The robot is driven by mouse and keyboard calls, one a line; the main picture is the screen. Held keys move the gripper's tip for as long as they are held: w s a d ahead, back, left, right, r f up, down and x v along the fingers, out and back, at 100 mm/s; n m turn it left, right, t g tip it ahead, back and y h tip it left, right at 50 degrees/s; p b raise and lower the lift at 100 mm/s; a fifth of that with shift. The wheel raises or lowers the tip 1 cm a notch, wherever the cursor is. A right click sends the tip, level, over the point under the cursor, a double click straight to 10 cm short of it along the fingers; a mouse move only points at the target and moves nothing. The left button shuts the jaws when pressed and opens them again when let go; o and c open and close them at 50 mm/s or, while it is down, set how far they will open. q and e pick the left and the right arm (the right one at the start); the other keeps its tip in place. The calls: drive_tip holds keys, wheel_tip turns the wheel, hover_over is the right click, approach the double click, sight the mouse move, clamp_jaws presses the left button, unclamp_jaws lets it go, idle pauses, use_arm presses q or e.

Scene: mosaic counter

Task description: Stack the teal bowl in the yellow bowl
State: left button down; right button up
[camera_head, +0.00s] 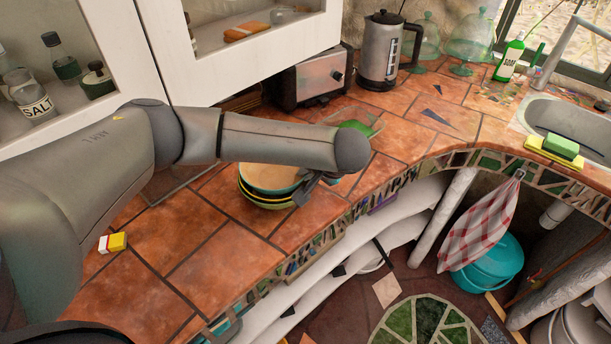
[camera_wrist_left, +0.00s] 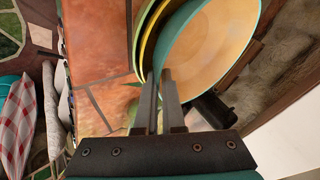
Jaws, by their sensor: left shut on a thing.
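The teal bowl (camera_head: 268,178), pale tan inside with a teal rim, is at the top of a group of bowls on the counter. It fills the upper part of the left wrist view (camera_wrist_left: 212,48). The yellow bowl (camera_head: 246,193) shows as a rim just below it, also in the left wrist view (camera_wrist_left: 150,42). The teal bowl lies over or within it; I cannot tell whether it rests fully. My left gripper (camera_head: 308,188) is shut on the teal bowl's rim at its near right side; its fingers show in the left wrist view (camera_wrist_left: 160,78). My right gripper is not in view.
A green-rimmed bowl (camera_wrist_left: 137,25) lies under the yellow one. A toaster (camera_head: 310,78) and a kettle (camera_head: 380,50) stand at the back. A small yellow-and-white block (camera_head: 113,242) lies at the left. Tiles in front are clear up to the counter's edge.

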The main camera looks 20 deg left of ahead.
use_arm(q)
drive_tip(key=shift+f, duration=0.4)
drive_tip(key=c, duration=1.3)
unclamp_jaws()
drive_tip(key=shift+s+f, duration=0.1)
